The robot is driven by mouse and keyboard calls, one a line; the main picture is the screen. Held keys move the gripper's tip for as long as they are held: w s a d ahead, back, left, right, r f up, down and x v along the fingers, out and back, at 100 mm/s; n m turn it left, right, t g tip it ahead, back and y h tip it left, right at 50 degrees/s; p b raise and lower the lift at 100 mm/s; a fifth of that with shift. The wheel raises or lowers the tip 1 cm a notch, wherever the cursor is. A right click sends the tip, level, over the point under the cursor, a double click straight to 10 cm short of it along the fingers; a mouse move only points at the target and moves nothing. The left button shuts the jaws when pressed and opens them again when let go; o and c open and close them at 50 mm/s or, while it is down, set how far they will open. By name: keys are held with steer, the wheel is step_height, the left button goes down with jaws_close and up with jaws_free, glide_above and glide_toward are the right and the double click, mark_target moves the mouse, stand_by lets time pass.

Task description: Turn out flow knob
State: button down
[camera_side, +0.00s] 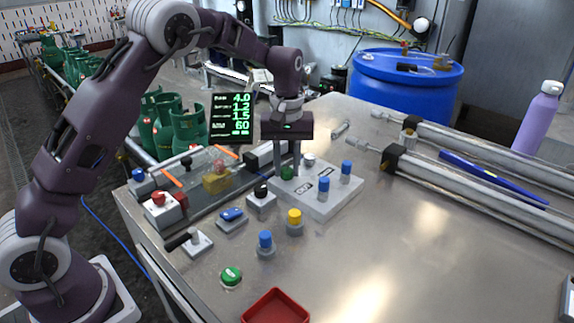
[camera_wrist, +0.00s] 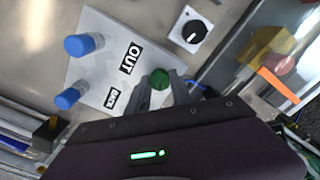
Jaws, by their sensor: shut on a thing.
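A pale panel (camera_side: 330,204) stands on the metal table, with two blue-capped knobs (camera_side: 323,187) (camera_side: 346,170), a green-topped knob (camera_side: 287,173) and two dark labels. In the wrist view the larger label (camera_wrist: 131,58) reads OUT; the smaller label (camera_wrist: 112,98) is hard to read. My gripper (camera_side: 290,166) points down at the panel's far left corner. In the wrist view my gripper's fingers (camera_wrist: 161,88) stand on either side of the green knob (camera_wrist: 160,79) and are shut on it. The knob's lower sides are hidden by the fingers.
A box with a black knob (camera_side: 261,191), a yellow button (camera_side: 295,217), a blue button (camera_side: 265,240) and a green button (camera_side: 231,276) stand nearby. A red tray (camera_side: 277,308) lies in front. Metal cylinders (camera_side: 470,175) lie to the right; the table between is clear.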

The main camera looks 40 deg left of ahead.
mark_target(287, 170)
stand_by(0.3)
steer(key=c, duration=1.1)
jaws_free()
steer(key=shift+c, duration=0.2)
step_height(287, 170, up, 7)
steer(key=shift+r, duration=0.1)
steer(key=shift+s, duration=0.1)
